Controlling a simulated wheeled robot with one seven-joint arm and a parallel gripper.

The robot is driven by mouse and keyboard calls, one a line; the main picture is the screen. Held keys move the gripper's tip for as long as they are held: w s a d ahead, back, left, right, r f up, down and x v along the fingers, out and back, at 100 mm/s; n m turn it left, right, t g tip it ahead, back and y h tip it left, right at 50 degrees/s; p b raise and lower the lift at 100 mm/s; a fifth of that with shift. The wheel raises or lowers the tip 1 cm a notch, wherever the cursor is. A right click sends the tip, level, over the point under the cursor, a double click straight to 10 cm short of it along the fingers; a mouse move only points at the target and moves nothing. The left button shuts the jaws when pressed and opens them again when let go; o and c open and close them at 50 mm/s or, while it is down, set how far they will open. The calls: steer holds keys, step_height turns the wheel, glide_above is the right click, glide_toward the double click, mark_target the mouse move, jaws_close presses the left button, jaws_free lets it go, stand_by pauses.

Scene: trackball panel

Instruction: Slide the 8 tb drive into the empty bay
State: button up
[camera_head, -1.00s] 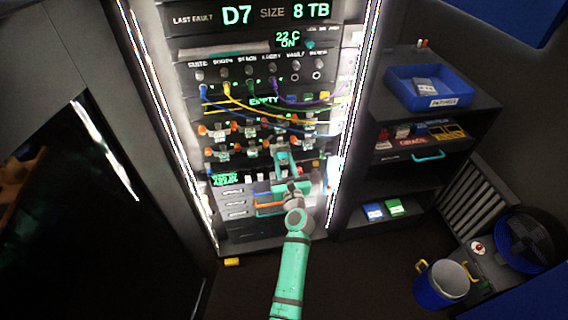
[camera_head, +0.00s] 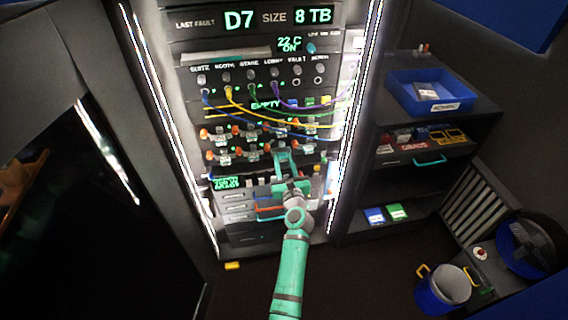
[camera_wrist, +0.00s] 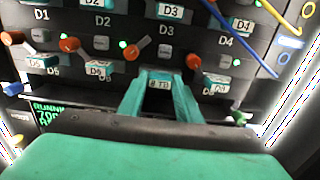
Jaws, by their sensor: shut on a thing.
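My gripper (camera_wrist: 160,95) is shut on the 8 TB drive (camera_wrist: 159,84), a small dark block whose label shows between the two teal fingers in the wrist view. In the head view my gripper (camera_head: 286,160) is at the lower drive row of the rack, and the drive is too small to make out. The drive is in line with the bay below D3, between D6 and D8. Its far end is hidden, so I cannot tell how deep it sits. An orange lever (camera_wrist: 139,47) is above and left of the fingers.
Neighbouring drives D6 (camera_wrist: 97,69) and D8 (camera_wrist: 216,84) flank the fingers closely. Yellow and blue cables (camera_head: 290,123) hang across the rack above my gripper. A blue tray (camera_head: 430,92) sits on the right-hand shelf. The floor left of my arm is mostly clear.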

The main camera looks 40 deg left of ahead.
steer(key=shift+x, duration=1)
steer(key=o, duration=1.1)
steer(key=shift+w, duration=0.15)
steer(key=shift+s, duration=0.35)
steer(key=v, duration=1)
steer(key=shift+s+d, duration=0.15)
